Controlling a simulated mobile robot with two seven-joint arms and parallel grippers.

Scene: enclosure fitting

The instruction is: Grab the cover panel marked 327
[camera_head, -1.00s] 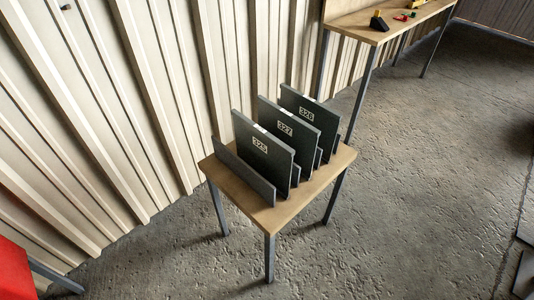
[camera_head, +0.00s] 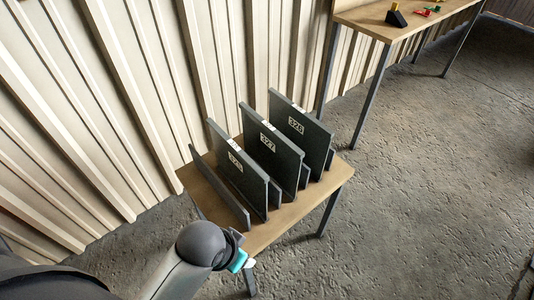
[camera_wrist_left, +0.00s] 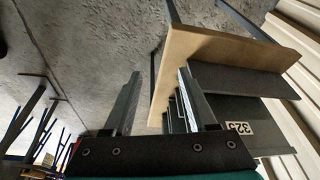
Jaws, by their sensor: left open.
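Three dark cover panels stand upright in a slotted rack on a small wooden table. The panel marked 327 (camera_head: 272,148) is the middle one in the head view. The panel marked 326 (camera_head: 301,128) stands to its right, and a panel whose label seems to read 325 (camera_head: 237,165) stands to its left. My left gripper (camera_head: 243,262) is at the table's near edge, apart from the panels. In the left wrist view my left gripper (camera_wrist_left: 159,75) has its fingers spread with nothing between. One panel label (camera_wrist_left: 240,127) shows there, its last digit unclear.
The small table (camera_head: 262,238) stands by a ribbed pale wall (camera_head: 130,100). A low dark divider (camera_head: 218,188) flanks the panels on the left. A longer bench (camera_head: 385,27) with small coloured items stands at the back right. The floor to the right is open.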

